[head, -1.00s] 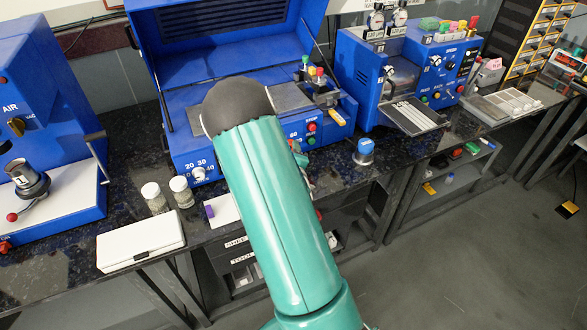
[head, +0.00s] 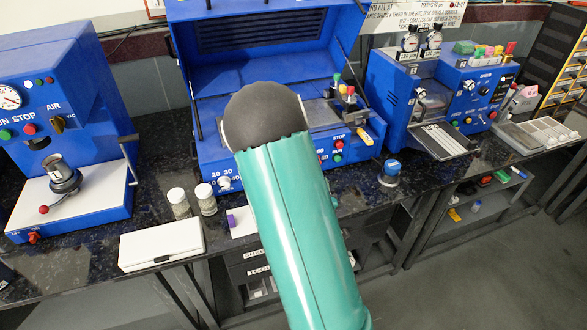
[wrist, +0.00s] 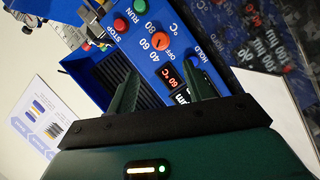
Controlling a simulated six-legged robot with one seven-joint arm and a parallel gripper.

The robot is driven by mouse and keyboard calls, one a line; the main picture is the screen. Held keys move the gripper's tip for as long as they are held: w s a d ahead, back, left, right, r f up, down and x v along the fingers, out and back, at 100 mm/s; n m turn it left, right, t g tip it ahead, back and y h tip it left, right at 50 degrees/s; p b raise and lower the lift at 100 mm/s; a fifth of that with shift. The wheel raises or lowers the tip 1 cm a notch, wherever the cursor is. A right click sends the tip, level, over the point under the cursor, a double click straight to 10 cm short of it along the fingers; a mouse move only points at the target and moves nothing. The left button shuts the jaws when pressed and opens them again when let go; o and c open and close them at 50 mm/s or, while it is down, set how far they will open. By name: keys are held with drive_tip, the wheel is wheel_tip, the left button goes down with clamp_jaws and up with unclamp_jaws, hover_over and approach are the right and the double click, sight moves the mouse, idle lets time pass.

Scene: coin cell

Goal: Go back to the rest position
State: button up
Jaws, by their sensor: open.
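My gripper (wrist: 160,92) shows in the wrist view with its two green fingers apart and nothing between them. Beyond the fingers is a blue panel (wrist: 150,42) with STOP and RUN buttons, a temperature dial and a lit display. I cannot tell how far the fingers are from it. In the head view my teal arm with its dark rounded joint stands in front of the open blue machine (head: 270,60), and my gripper is hidden behind the arm.
A dark speckled bench (head: 100,245) carries a blue press (head: 70,90) at left, two jars (head: 205,200), a white case (head: 160,244), a blue-capped container (head: 390,172) and another blue machine (head: 430,100) at right. Open grey floor (head: 460,280) lies at lower right.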

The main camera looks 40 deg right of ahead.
drive_tip(key=shift+w, duration=0.1)
drive_tip(key=w+a+r+m+g+y, duration=0.2)
drive_tip(key=a+r+y, duration=0.2)
drive_tip(key=a+r, duration=0.3)
drive_tip(key=w+a+r+m+g+y, duration=0.1)
drive_tip(key=a+r+m+y, duration=0.25)
drive_tip(key=a, duration=0.55)
drive_tip(key=s+a+r+g+y, duration=0.1)
drive_tip(key=s+a+r+g, duration=0.1)
drive_tip(key=s+a+r, duration=0.3)
drive_tip(key=s+a+r+g+y, duration=0.1)
drive_tip(key=s+a+r, duration=0.5)
drive_tip(key=s, duration=0.6)
drive_tip(key=shift+a+r+g, duration=0.25)
drive_tip(key=shift+r+g, duration=0.2)
drive_tip(key=shift+g, duration=0.15)
